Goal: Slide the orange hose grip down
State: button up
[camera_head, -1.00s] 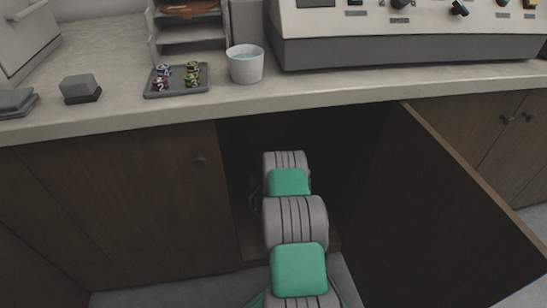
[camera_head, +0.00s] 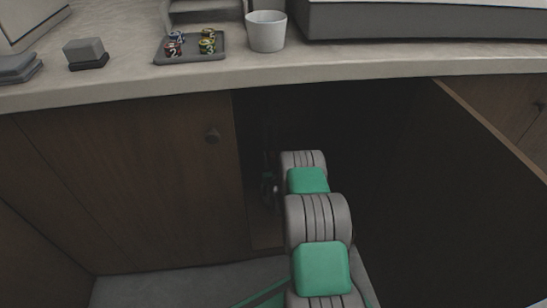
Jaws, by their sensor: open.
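The orange hose grip cannot be made out; no orange shows in the dark cabinet opening (camera_head: 350,125). My arm, grey with green pads, reaches into this opening under the counter.
The cabinet's right door (camera_head: 465,190) stands open; the left door (camera_head: 150,185) is shut. On the counter (camera_head: 110,92) stand a tray (camera_head: 190,58) with small numbered pieces, a white cup (camera_head: 266,32) and a grey block (camera_head: 86,53).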

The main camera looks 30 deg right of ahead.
jog(key=shift+p+v, duration=0.9)
jog(key=shift+v, duration=3)
